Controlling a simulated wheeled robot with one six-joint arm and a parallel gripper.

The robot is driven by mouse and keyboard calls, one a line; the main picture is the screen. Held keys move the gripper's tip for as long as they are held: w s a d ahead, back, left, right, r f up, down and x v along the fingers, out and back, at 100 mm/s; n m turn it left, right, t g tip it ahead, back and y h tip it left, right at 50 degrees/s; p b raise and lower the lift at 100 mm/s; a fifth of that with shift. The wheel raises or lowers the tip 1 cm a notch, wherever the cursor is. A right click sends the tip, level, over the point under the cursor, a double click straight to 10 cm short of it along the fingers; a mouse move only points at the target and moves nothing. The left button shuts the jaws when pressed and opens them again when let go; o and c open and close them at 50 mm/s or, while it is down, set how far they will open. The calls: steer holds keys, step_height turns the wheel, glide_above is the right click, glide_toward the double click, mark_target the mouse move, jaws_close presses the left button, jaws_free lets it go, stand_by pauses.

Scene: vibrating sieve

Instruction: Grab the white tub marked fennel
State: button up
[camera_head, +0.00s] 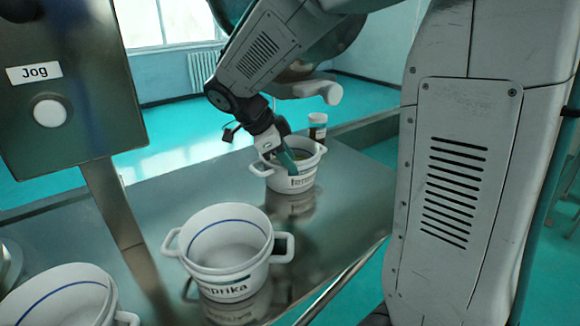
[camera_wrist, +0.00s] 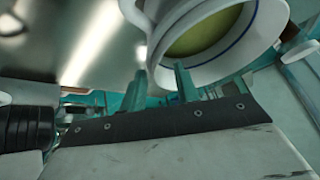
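The white tub marked fennel (camera_head: 302,181) stands upright on the metal table, its label partly covered by my gripper. In the wrist view the tub (camera_wrist: 270,35) is tilted at the top, with a blue line inside and yellow-green contents. My gripper (camera_head: 285,158) is at the tub's near rim, with a teal finger in front of its wall. In the wrist view my gripper (camera_wrist: 162,88) has its two fingers apart, close to the tub's rim. I cannot tell whether they touch it.
An empty white tub marked paprika (camera_head: 228,255) stands nearer on the table (camera_head: 345,215). Another white tub (camera_head: 60,300) is at the lower left. A panel labelled Jog (camera_head: 75,100) rises on a post at the left.

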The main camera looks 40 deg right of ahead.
mark_target(306, 182)
steer(key=shift+x, duration=2.4)
steer(key=shift+s+a, duration=0.1)
jaws_close()
